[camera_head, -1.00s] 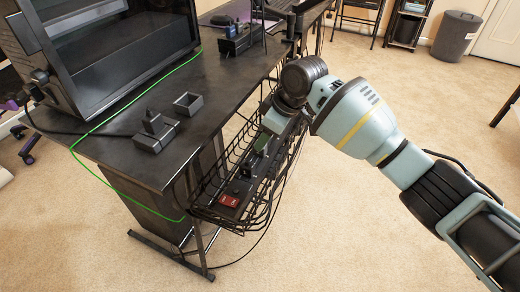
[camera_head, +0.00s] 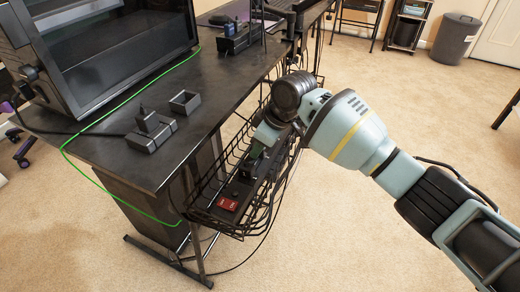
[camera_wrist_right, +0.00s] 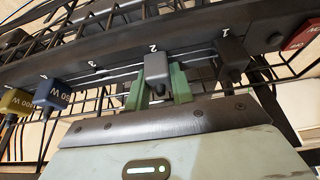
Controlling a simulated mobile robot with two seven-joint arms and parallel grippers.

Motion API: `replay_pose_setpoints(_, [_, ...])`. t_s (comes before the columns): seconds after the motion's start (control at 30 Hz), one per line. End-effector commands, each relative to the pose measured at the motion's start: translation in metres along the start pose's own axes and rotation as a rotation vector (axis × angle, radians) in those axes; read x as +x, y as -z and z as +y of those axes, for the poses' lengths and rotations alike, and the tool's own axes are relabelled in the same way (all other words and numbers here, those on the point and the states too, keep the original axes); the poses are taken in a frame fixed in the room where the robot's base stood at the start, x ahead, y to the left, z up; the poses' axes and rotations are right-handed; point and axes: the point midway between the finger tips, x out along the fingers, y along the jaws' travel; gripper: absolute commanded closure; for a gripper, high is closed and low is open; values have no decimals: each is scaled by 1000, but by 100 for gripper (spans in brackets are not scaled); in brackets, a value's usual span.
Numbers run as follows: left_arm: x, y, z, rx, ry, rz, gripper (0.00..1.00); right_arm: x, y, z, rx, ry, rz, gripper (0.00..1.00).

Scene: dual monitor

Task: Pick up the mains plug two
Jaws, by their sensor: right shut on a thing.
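The grey mains plug two (camera_wrist_right: 157,70) sits at the position marked 2 on the dark power strip (camera_wrist_right: 120,42). My right gripper (camera_wrist_right: 160,88) has its green fingers on both sides of this plug and is shut on it. Whether the plug is still seated in the strip I cannot tell. In the head view my right gripper (camera_head: 256,152) reaches down into the wire basket (camera_head: 262,212) at the desk's side, over the power strip, and the plug is hard to make out there. My left gripper is not in view.
A dark plug (camera_wrist_right: 232,56) sits at position 1, near the red switch (camera_wrist_right: 302,32). A blue plug (camera_wrist_right: 52,94) and a yellow plug (camera_wrist_right: 16,102) are to the left. Basket wires and cables run close around. The desk (camera_head: 215,95) borders the basket.

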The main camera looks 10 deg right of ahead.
Motion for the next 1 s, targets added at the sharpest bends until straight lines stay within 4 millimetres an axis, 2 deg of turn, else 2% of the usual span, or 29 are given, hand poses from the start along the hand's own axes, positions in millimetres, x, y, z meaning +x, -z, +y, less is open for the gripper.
replay_pose_setpoints(0.37, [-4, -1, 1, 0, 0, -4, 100, -6, 2, 0, 0, 0, 1, 100])
replay_pose_setpoints(0.63, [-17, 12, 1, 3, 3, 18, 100, -40, 17, 0, -1, -2, 4, 100])
replay_pose_setpoints(1.0, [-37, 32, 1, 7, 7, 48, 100, -50, -8, -51, -2, 0, 1, 100])
